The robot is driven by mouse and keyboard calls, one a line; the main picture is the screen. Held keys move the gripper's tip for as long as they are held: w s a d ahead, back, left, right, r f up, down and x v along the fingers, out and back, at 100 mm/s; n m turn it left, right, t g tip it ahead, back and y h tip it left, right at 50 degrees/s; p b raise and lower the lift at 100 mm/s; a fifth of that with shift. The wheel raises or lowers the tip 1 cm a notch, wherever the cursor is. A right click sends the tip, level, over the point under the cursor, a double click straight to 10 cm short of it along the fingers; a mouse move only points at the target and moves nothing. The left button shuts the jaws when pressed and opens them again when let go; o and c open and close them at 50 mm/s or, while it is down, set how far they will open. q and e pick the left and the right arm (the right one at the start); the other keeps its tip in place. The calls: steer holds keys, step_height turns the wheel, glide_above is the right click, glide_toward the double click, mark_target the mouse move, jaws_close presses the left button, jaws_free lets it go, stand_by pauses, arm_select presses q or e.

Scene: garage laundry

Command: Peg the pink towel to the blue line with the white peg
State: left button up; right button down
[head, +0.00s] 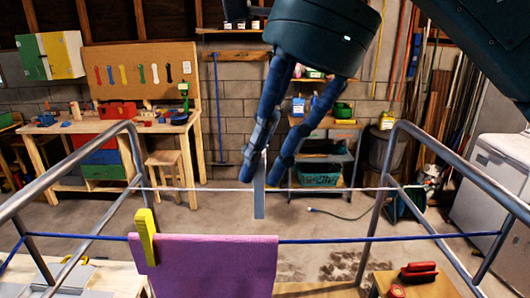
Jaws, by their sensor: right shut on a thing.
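The pink towel (215,265) hangs over the blue line (360,239) in the lower middle. A yellow peg (146,236) stands upright over its left top corner. My right gripper (260,178) comes down from the top and is shut on a pale grey-white slim piece, which looks like the white peg (260,205). The peg hangs upright between the fingertips, and its lower end shows just above the towel's top edge, toward the right part, apart from it in the picture. The towel's right top corner has no peg on it. My left gripper is not in view.
A pale line (330,189) runs behind the blue line, passing behind the peg in the picture. Grey metal rails (375,215) frame both sides. A workbench (115,127) stands far back left.

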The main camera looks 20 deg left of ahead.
steer(key=shift+f+b, duration=1)
steer(key=shift+f, duration=0.6)
steer(key=shift+d+f+b, duration=0.1)
steer(key=shift+f+b, duration=1.95)
steer(key=shift+f, duration=1.2)
steer(key=c, duration=1.5)
jaws_free()
steer(key=shift+r, duration=0.1)
